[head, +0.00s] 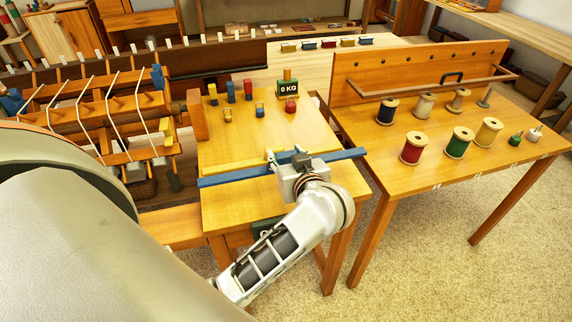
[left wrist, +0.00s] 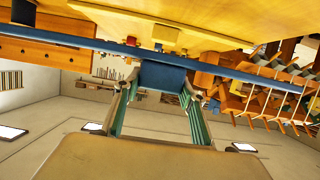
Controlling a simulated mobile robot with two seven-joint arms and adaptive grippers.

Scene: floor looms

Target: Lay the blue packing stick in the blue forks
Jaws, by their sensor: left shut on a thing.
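The long blue packing stick (head: 232,177) runs almost level across the front of the near table in the head view, its left end slightly nearer me. My left gripper (head: 285,160) is shut on its middle. In the left wrist view the stick (left wrist: 75,43) crosses the picture, and a blue block (left wrist: 162,76) at its middle sits between the fingertips of the gripper (left wrist: 160,85). Blue fork-like pieces show on the loom at left, one at the right side (head: 157,77) and one at the far left (head: 12,101). Their slots are too small to make out.
A yellow stick (head: 235,166) lies on the table (head: 310,133) just behind the blue one. Small coloured blocks and a scale (head: 288,87) stand at its back. The wooden loom (head: 95,100) with white cords is at left. A table with thread spools (head: 411,148) stands at right.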

